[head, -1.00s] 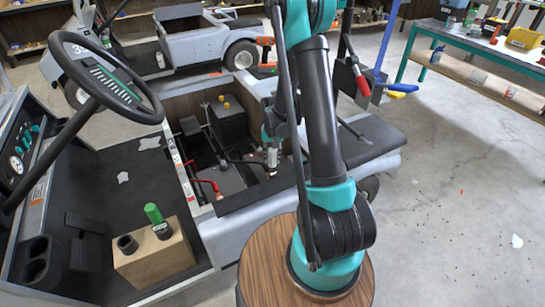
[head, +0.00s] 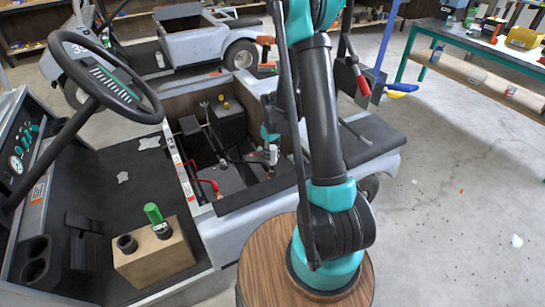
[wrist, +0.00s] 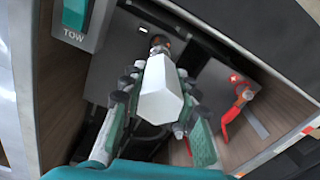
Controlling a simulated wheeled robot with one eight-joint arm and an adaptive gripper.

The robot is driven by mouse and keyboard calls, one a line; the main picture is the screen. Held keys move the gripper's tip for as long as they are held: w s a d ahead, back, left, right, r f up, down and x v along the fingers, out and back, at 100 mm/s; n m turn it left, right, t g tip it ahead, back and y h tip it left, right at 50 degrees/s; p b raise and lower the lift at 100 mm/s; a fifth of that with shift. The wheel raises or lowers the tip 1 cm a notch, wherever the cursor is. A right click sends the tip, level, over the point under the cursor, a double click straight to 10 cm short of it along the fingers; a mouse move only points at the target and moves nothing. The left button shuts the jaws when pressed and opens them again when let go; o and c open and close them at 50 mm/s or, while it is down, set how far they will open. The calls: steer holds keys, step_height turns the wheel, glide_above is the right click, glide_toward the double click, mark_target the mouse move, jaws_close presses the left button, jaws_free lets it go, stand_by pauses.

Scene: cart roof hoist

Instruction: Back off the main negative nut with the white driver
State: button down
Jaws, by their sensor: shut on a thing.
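The white driver (wrist: 160,95) has a six-sided handle and sits between the fingers of my gripper (wrist: 158,100), which is shut on it. Its far end points to a small metal and orange-brown fitting (wrist: 157,43) on a grey battery top; the nut itself is hidden, and I cannot tell whether the driver is seated on it. In the head view the white driver (head: 273,154) stands roughly upright in the cart's open bay, with my gripper around it, partly hidden by my arm.
A TOW switch panel (wrist: 76,20) is at the upper left. Bay walls stand close around my gripper. A wooden block (head: 155,255) holds a green-handled driver (head: 153,213) on the cart floor.

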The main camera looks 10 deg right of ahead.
mark_target(272, 147)
steer(key=shift+r, duration=3)
steer(key=shift+f+m, duration=0.5)
steer(key=shift+f, duration=1.45)
steer(key=m, duration=1.5)
steer(key=shift+m, duration=0.4)
steer(key=m, duration=0.5)
